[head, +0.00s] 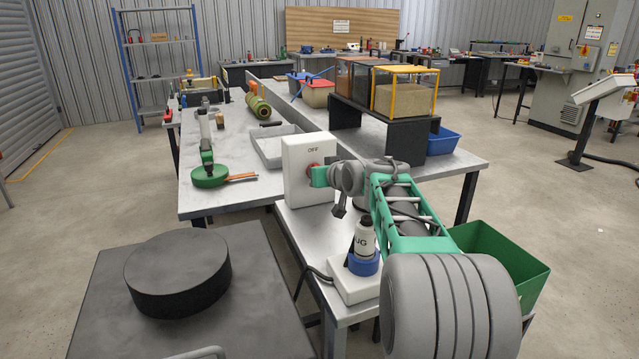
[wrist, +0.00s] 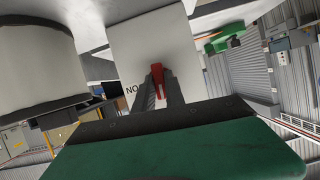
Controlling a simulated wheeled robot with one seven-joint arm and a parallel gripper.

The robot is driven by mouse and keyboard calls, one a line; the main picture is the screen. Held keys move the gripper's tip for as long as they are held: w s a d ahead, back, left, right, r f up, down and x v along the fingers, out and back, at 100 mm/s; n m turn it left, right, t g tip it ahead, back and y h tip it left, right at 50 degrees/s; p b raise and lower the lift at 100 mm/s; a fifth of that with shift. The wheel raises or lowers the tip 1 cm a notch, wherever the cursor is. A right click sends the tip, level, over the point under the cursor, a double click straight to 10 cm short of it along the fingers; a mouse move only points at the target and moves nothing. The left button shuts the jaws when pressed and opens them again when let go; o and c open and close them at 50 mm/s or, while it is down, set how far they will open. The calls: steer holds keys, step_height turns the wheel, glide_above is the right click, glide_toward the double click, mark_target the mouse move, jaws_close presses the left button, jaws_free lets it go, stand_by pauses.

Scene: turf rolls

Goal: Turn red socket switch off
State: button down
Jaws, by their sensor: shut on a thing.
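The switch box (head: 300,185) is a white upright box on the near metal bench, with OFF printed near its top. Its red handle (head: 312,169) shows at the front face, partly hidden by my gripper (head: 323,176). In the wrist view the white face (wrist: 158,42) fills the upper middle, with the ON label upside down at left, partly covered by a finger. The red handle (wrist: 157,76) sits between my two dark fingertips (wrist: 160,92), which are shut on it. The exact angle of the handle is hard to tell.
A white bottle (head: 364,238) in a blue collar stands on a white base with a cable, at the near bench edge. A grey tray (head: 280,150) lies behind the box. A green crate (head: 500,262) stands at right. A round dark block (head: 178,272) sits at left.

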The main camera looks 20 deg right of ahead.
steer(key=shift+n+h+b, duration=0.3)
steer(key=shift+b, duration=0.05)
stand_by(0.3)
steer(key=c, duration=1.4)
jaws_free()
steer(key=v, duration=0.7)
steer(key=shift+s, duration=0.25)
steer(key=shift+r, duration=0.15)
